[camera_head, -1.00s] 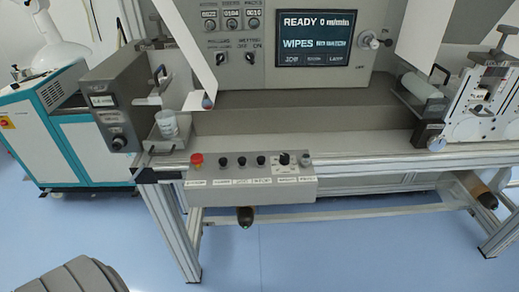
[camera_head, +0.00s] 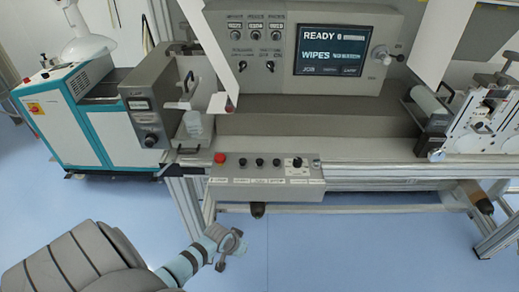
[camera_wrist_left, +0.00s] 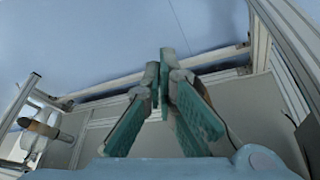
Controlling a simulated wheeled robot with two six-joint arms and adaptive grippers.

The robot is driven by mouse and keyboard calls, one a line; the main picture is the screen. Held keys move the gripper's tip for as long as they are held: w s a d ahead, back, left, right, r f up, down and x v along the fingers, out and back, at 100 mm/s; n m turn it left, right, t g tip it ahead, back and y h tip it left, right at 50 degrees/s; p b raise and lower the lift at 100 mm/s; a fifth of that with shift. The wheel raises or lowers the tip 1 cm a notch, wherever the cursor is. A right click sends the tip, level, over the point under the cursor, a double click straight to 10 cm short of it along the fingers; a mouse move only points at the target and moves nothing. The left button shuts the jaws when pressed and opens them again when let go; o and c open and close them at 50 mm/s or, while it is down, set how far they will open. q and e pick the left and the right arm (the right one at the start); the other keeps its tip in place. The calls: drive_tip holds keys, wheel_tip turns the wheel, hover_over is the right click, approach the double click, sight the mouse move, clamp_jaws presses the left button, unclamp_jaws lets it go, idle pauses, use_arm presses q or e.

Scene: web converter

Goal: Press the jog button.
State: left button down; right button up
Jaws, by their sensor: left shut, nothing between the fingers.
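The control box (camera_head: 266,184) on the machine's front rail holds a red mushroom button (camera_head: 219,158), several small black buttons (camera_head: 260,163) in a row, a black knob (camera_head: 297,162) and one more grey control (camera_head: 316,164) at the right end. The labels beneath are too small to read, so I cannot tell which button is jog. My left gripper (camera_head: 236,240) is below the box in the head view, apart from it. In the left wrist view its fingers (camera_wrist_left: 165,62) are closed together with nothing between them. My right gripper is not in view.
The machine panel's screen (camera_head: 336,51) reads READY and WIPES. Blue floor is clear in front.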

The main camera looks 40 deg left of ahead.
sight(260, 162)
use_arm(q)
drive_tip(key=w+r+t+p, duration=0.1)
drive_tip(key=w+r+p, duration=0.35)
drive_tip(key=r, duration=0.75)
drive_tip(key=w+a+r+n+t, duration=0.1)
drive_tip(key=w+a+r, duration=0.2)
drive_tip(key=w+r, duration=0.2)
drive_tip(key=w+a+r+n+t+h, duration=0.1)
drive_tip(key=w+a+r+n, duration=0.1)
drive_tip(key=w+r, duration=0.4)
drive_tip(key=w+a+r+n+t+h, duration=0.1)
drive_tip(key=w+a+r, duration=0.3)
drive_tip(key=r, duration=0.6)
drive_tip(key=shift+w+a+r+t+p, duration=0.3)
drive_tip(key=shift+w+a+r+p, duration=0.1)
drive_tip(key=shift+w, duration=0.35)
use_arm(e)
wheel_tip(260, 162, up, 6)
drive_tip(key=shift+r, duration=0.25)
use_arm(q)
drive_tip(key=shift+f, duration=0.15)
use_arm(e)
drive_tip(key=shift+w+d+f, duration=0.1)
